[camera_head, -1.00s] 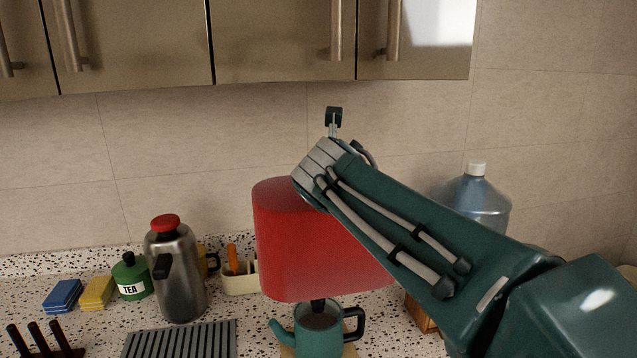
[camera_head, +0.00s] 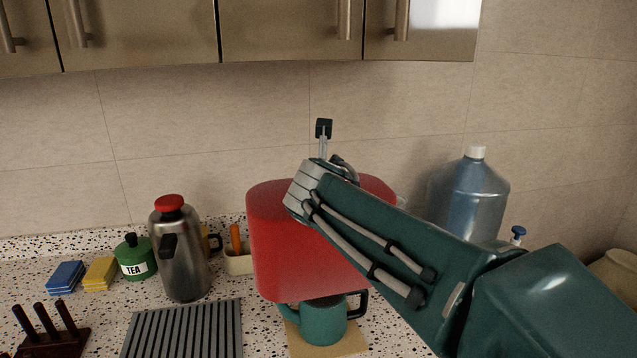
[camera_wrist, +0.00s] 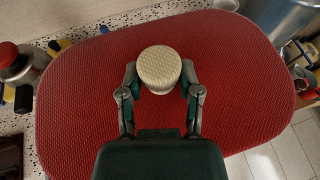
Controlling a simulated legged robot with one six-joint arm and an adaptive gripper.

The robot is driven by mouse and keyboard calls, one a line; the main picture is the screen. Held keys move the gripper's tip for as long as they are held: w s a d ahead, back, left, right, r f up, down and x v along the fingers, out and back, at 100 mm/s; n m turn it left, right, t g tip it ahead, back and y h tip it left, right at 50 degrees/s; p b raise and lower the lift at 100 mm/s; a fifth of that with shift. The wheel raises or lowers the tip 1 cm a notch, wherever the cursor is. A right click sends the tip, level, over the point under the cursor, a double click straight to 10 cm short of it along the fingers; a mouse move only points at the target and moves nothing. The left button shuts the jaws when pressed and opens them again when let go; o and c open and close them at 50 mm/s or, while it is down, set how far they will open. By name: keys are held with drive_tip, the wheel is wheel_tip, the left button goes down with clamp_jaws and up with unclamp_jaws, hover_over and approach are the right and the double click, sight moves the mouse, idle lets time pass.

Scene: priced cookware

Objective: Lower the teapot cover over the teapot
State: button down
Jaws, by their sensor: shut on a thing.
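The teapot cover is a large red cover (camera_head: 290,245). In the wrist view the red cover (camera_wrist: 90,110) fills most of the picture, with a pale round knob (camera_wrist: 159,68) on top. My gripper (camera_wrist: 160,85) is shut on this knob, one finger on each side. In the head view my arm hides the gripper and part of the cover. The teal teapot (camera_head: 322,322) stands on a tan board (camera_head: 345,347) directly below the cover. The cover's lower edge overlaps the teapot's top in the picture; the teapot's lid is hidden. The spout shows at left and the dark handle at right.
A steel flask (camera_head: 180,255), a green tea canister (camera_head: 135,260) and a cream holder (camera_head: 238,262) stand to the left. A ridged grey tray (camera_head: 185,330) lies at front left. A large water bottle (camera_head: 468,195) stands at back right. Cabinets (camera_head: 290,30) hang above.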

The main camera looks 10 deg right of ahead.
drive_tip(key=shift+a, duration=0.15)
drive_tip(key=shift+d, duration=1)
drive_tip(key=shift+a, duration=0.65)
drive_tip(key=shift+d+f, duration=0.1)
idle(0.5)
drive_tip(key=shift+f, duration=1.45)
idle(0.6)
drive_tip(key=shift+f, duration=4.2)
